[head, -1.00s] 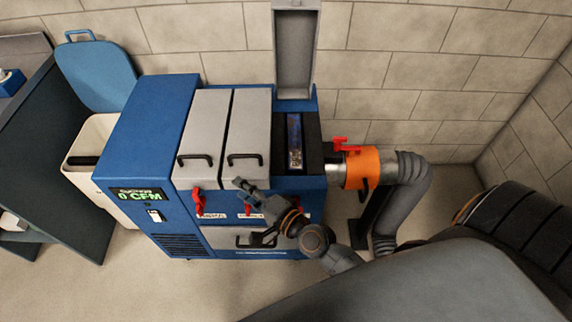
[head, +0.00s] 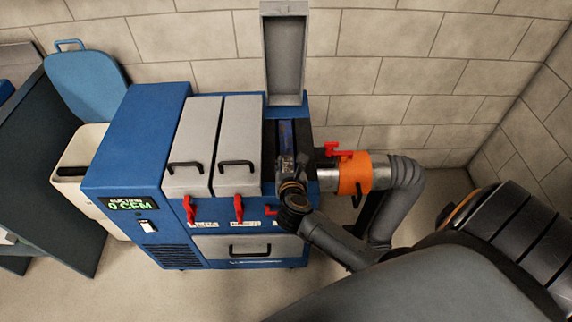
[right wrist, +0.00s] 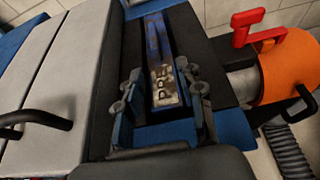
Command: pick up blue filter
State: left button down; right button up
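The blue filter (head: 286,133) stands in the open slot at the right end of the blue machine. In the right wrist view the filter (right wrist: 156,42) shows a dirty label reading "PRE" on its near end. My right gripper (head: 288,168) is over the near part of the slot and hides part of the filter. In the right wrist view the right gripper (right wrist: 162,95) is open, with one finger on each side of the filter's labelled end. Contact cannot be told. My left gripper is out of view.
The slot's grey lid (head: 284,52) stands open behind it. Two shut grey lids (head: 237,140) are to the left. An orange collar (head: 355,174) with a red handle and a grey duct are close on the right. A white bin (head: 80,150) stands left of the machine.

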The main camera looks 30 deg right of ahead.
aim_at(287, 148)
jog(key=x, duration=0.3)
jog(key=shift+w, duration=0.1)
jog(key=shift+w+d+r, duration=0.1)
jog(key=shift+w, duration=0.15)
jog(key=x, duration=0.4)
jog(key=shift+w, duration=0.45)
jog(key=shift+r, duration=0.1)
grip_shut()
